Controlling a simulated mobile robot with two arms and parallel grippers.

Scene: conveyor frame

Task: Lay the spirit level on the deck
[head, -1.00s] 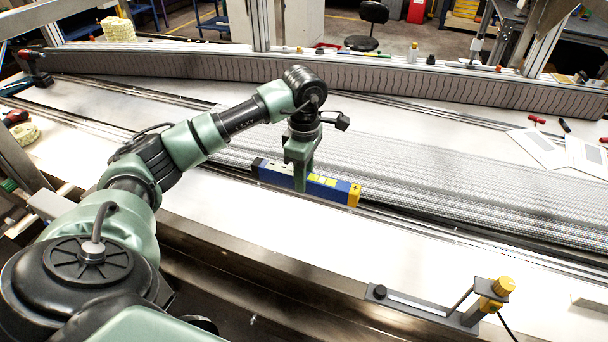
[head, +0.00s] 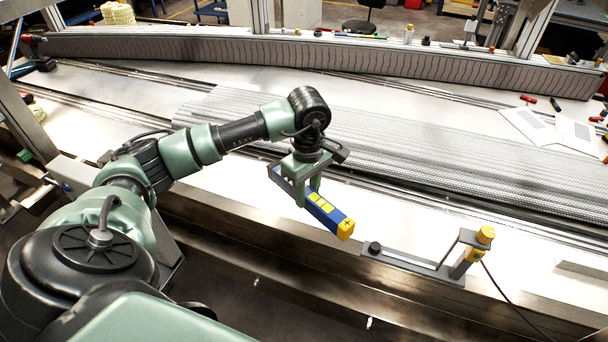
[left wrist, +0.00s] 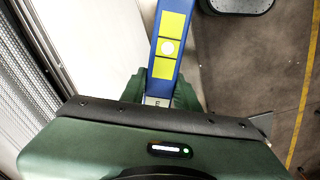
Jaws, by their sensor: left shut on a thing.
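The spirit level (head: 327,211) is a blue bar with yellow windows and a yellow end cap. My left gripper (head: 308,190) is shut on it near its middle, and the fingers hide part of it. In the head view the level points down and to the right, over the near edge of the white deck (head: 235,182). In the left wrist view the level (left wrist: 169,60) runs upward from between the gripper fingers (left wrist: 160,92), with deck on the left and floor on the right. I cannot tell its exact height. My right gripper is not in view.
A grey bracket with a yellow knob (head: 486,234) stands on the deck's near edge, close to the level's yellow end. A ribbed grey belt (head: 420,150) runs along the deck's middle. White sheets (head: 530,126) lie at the right. The deck left of my gripper is clear.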

